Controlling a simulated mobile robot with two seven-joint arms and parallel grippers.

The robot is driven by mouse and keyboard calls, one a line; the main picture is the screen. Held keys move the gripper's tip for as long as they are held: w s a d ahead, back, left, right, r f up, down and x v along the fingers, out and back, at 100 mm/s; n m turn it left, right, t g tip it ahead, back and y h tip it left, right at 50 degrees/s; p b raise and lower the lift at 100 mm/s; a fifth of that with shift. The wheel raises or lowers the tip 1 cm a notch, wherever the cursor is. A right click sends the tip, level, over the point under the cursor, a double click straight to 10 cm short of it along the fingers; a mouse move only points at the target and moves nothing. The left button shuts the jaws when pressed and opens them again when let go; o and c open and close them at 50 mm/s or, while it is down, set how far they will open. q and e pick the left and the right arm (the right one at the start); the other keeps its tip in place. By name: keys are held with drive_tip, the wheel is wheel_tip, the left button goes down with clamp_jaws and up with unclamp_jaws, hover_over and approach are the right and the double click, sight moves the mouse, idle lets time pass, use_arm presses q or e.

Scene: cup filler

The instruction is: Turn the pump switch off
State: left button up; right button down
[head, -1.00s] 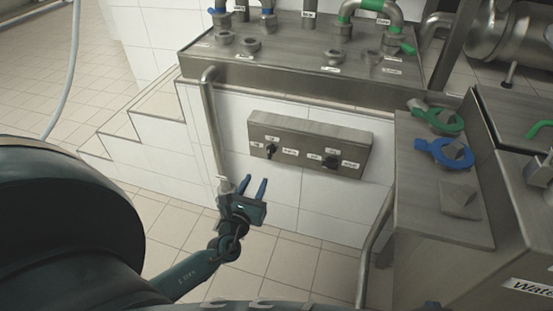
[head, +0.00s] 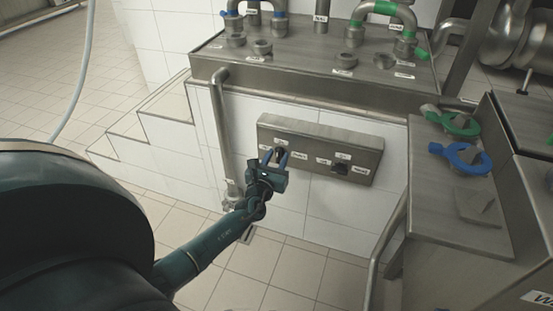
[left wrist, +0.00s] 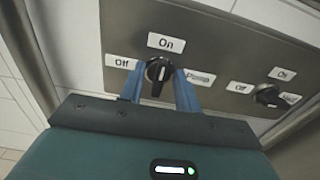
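The grey switch panel (head: 320,136) on the white tiled wall carries two black rotary switches. In the left wrist view, the left switch (left wrist: 158,71) has "On" above it, "Off" to its left and a blurred label, likely "Pump", to its right. Its handle stands roughly upright, towards "On". My left gripper (head: 275,156) is at this switch, with its blue fingers apart, one on each side of the knob (left wrist: 160,82). I cannot tell whether either finger touches it. The right switch (left wrist: 267,95) is clear of the gripper. My right gripper is not in view.
A steel counter (head: 300,71) with pipes overhangs above the panel. A vertical steel pipe (head: 222,125) runs close to the left of my gripper. At right stands a steel cabinet (head: 435,195) with green and blue handles (head: 466,158). The floor below is free.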

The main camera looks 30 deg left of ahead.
use_arm(q)
clamp_jaws()
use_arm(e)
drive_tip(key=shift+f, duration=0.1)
use_arm(q)
drive_tip(key=shift+f+n+b, duration=0.1)
drive_tip(key=shift+n+b, duration=0.2)
drive_tip(key=shift+b, duration=0.05)
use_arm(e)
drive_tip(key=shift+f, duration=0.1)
use_arm(q)
drive_tip(key=shift+n+b, duration=0.5)
drive_tip(key=shift+n, duration=0.1)
drive_tip(key=shift+s+a+f+n+b, duration=0.1)
drive_tip(key=shift+f+n+b, duration=0.05)
drive_tip(key=shift+n+b, duration=0.95)
drive_tip(key=n+b, duration=0.5)
drive_tip(key=n, duration=0.8)
drive_tip(key=shift+a+n+b, duration=0.1)
drive_tip(key=shift+n+b, duration=0.25)
drive_tip(key=shift+n, duration=0.05)
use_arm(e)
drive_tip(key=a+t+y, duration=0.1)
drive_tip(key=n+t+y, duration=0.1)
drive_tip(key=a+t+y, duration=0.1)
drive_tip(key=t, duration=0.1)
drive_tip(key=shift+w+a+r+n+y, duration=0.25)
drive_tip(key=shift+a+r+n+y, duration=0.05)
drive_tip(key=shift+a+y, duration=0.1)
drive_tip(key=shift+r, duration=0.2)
